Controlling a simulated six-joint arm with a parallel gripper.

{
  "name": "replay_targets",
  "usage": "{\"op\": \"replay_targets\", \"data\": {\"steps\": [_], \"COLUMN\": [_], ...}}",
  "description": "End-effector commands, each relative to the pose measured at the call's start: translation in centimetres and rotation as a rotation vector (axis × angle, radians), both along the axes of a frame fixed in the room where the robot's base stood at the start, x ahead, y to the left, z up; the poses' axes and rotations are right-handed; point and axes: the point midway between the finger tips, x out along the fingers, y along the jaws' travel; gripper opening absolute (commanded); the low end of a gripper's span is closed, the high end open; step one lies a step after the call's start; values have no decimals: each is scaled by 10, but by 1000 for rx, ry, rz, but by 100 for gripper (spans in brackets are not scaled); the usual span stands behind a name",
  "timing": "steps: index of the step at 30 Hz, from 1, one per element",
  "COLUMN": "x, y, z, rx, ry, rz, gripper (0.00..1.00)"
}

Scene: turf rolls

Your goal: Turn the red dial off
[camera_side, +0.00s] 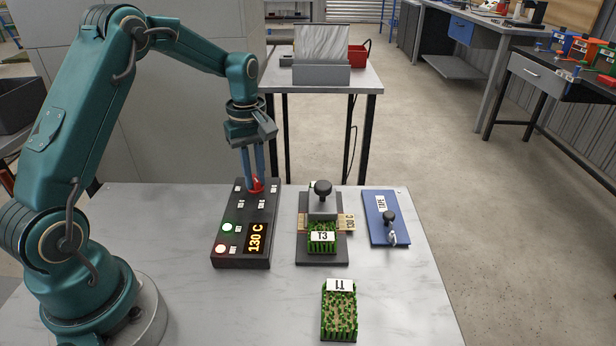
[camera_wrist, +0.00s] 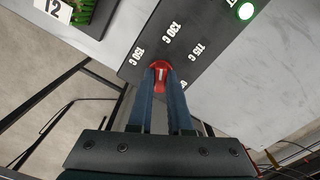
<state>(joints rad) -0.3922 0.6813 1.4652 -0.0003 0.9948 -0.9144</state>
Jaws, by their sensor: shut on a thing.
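The red dial (camera_side: 257,186) sits at the far end of a dark control box (camera_side: 228,257) on the bench. My gripper (camera_wrist: 162,75) points down at it with both blue fingers shut on the red dial (camera_wrist: 160,66), one on each side. A white mark shows on the dial; its exact pointing is hard to tell. Labels 150 C, 130 C and 115 C are readable around it in the wrist view. The box's display (camera_side: 257,238) reads 130 C. A green light (camera_side: 227,227) and a reddish-white light (camera_side: 220,249) glow on the box.
Turf T1 (camera_side: 339,316) lies in front. A blue TAPE plate (camera_side: 375,206) with a black-knobbed tool is at the right. Bare bench lies between them.

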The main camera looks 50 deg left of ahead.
Motion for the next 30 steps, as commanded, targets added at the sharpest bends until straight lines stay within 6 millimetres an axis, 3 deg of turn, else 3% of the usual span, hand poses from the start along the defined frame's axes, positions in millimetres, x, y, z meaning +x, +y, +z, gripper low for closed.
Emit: {"op": "replay_targets", "data": {"steps": [11, 30], "x": [0, 0], "y": [0, 1], "z": [1, 1], "rx": [0, 1], "ry": [0, 0], "rz": [-136, -723], "gripper": [0, 0]}}
